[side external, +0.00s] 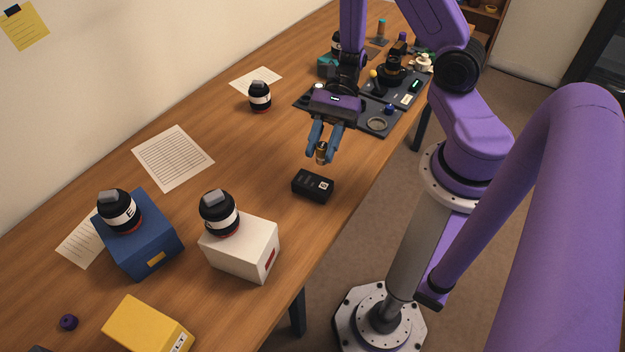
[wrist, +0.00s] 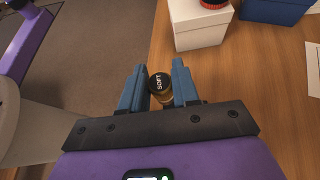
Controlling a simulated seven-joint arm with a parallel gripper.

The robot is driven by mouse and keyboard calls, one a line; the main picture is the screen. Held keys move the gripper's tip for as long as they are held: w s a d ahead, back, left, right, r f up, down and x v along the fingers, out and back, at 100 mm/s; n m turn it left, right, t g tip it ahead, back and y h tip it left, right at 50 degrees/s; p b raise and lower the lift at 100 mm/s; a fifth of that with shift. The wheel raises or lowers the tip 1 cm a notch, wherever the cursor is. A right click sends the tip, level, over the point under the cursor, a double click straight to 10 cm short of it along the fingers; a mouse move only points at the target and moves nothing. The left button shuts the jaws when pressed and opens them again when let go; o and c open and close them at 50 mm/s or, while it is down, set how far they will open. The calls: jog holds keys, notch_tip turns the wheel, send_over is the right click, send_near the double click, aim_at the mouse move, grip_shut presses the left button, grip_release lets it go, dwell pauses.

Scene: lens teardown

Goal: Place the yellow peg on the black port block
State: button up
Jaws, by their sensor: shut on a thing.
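My gripper (side external: 320,153) is shut on a small gold-brown cylinder (side external: 321,152) with blue fingers on either side. In the wrist view this cylinder has a black end marked "SOFT" (wrist: 160,84). A black block (side external: 313,186) with a small white label lies on the table, just below and in front of my gripper in the side view. The held piece appears apart from it. I cannot make out the block in the wrist view. A small yellow-topped thing (side external: 374,74) stands at the dark tray; I cannot tell if it is a peg.
A dark tray (side external: 345,120) with several parts lies behind my gripper. A white box (side external: 240,256) and a blue box (side external: 150,250) each carry a lens. A yellow box (side external: 148,325) is at the front. Bare table (side external: 230,160) lies left of my gripper.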

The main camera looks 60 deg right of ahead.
aim_at(312, 181)
jog(key=shift+w+d+f+m+t, duration=0.1)
jog(key=shift+w+f+m+t, duration=0.3)
jog(key=shift+f, duration=1)
jog(key=shift+w+d+f+m+t, duration=0.1)
jog(key=shift+w+f+m+t, duration=0.3)
jog(key=shift+f, duration=0.95)
jog(key=shift+w+f+m+t, duration=0.3)
jog(key=shift+w+f+t, duration=0.15)
jog(key=shift+f, duration=0.95)
jog(key=shift+f, duration=0.15)
jog(key=o, duration=1)
jog(key=shift+o, duration=0.2)
